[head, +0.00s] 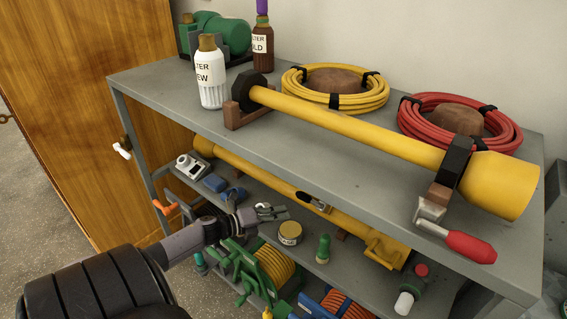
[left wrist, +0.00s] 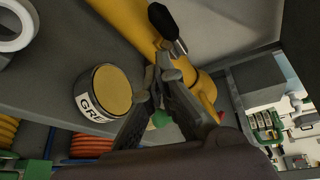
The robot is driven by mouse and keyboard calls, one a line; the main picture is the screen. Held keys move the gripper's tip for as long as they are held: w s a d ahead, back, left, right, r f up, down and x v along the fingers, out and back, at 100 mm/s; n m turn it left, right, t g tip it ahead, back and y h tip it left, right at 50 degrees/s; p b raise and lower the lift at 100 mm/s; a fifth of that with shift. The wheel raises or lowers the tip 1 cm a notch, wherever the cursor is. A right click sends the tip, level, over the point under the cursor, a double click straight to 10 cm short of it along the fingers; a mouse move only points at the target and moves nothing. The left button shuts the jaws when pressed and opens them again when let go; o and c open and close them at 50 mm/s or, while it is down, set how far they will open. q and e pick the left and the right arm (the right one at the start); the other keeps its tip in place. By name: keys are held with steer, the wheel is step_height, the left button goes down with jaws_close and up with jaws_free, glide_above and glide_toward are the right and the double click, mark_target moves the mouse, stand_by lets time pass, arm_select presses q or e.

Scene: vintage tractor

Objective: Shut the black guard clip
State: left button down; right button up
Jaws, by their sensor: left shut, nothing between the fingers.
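The black guard clip (head: 308,199) sits on the long yellow tube (head: 350,228) on the lower shelf, with a metal piece at one end. In the left wrist view the clip (left wrist: 163,20) is a black lever on the tube (left wrist: 125,18), just beyond my fingertips. I cannot tell how far the lever stands off the tube. My left gripper (head: 272,211) is shut and empty, a little to the left of the clip in the head view. It also shows in the left wrist view (left wrist: 160,76), apart from the black lever. My right gripper is not in view.
A grease tin (head: 290,233) and a green-topped small bottle (head: 323,249) stand near my left gripper. A green reel (head: 268,272) is below. The upper shelf (head: 300,135) overhangs the clip. A wooden cabinet (head: 80,110) stands at left.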

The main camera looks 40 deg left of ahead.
arm_select(q)
steer(key=shift+s+a, duration=2.95)
steer(key=shift+s, duration=0.2)
steer(key=s+d+f+n+g+y+p, duration=0.1)
steer(key=s+d+f+n+g+y, duration=0.1)
steer(key=s+f+n, duration=0.45)
steer(key=s+d+f+n+g+y+p, duration=0.1)
steer(key=s+d+f+n+y, duration=0.15)
steer(key=f, duration=0.75)
steer(key=s+d+f+n+g+y+p, duration=0.1)
steer(key=s+f+n+g+y, duration=0.1)
steer(key=s+f+n, duration=0.45)
steer(key=s+d+f+n+g, duration=0.2)
steer(key=s+d+f, duration=0.3)
steer(key=d, duration=0.3)
steer(key=s+d+f+n+g+h+p, duration=0.1)
steer(key=s+d+f+g, duration=0.3)
steer(key=s+d, duration=0.4)
steer(key=s+d+f+n+g, duration=0.3)
steer(key=s+d+f, duration=0.3)
steer(key=d, duration=0.2)
steer(key=shift+s+d+f+n+h+p, duration=0.25)
steer(key=shift+s+n+h+p, duration=0.1)
steer(key=shift+s+n, duration=0.1)
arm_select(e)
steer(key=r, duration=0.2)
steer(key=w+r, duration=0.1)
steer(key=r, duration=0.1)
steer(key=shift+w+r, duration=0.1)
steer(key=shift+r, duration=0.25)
